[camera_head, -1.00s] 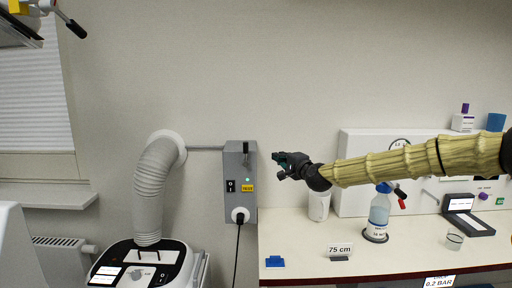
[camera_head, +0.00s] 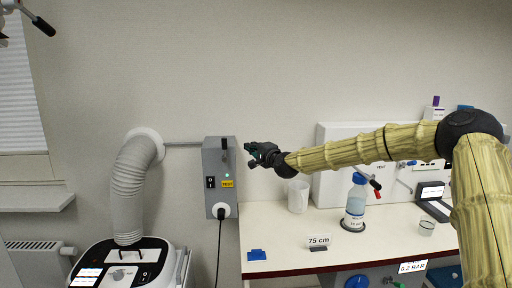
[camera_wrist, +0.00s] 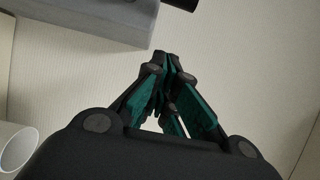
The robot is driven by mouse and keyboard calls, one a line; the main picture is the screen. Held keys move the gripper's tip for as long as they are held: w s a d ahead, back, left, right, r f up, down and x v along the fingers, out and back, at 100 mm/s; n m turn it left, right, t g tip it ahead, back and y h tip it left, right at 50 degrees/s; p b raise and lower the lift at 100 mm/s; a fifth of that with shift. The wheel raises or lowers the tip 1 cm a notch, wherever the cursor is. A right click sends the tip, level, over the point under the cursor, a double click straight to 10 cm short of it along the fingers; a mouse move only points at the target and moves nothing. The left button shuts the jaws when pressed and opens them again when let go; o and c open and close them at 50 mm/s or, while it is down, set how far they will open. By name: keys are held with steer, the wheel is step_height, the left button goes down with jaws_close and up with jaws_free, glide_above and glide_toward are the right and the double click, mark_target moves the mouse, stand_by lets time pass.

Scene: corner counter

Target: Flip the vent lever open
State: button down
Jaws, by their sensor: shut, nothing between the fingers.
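A grey wall box (camera_head: 220,185) has a yellow label, a black switch and a small green light; the label's lettering is too small to read surely. A dark upright lever (camera_head: 224,145) sits at the top of its front. My gripper (camera_head: 250,150) is just right of the box at about lever height, with a small gap showing. In the wrist view my gripper (camera_wrist: 166,62) has its fingers together and empty. The grey box (camera_wrist: 95,20) shows at the upper left there, and a black cylindrical end (camera_wrist: 182,3), perhaps the lever, is cut by the top edge.
A ribbed hose (camera_head: 135,190) and a white machine (camera_head: 100,265) stand left of the box. A black cable hangs beneath it.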

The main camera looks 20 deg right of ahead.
steer(key=w+a+p, duration=0.4)
steer(key=w, duration=0.1)
steer(key=shift+a, duration=0.35)
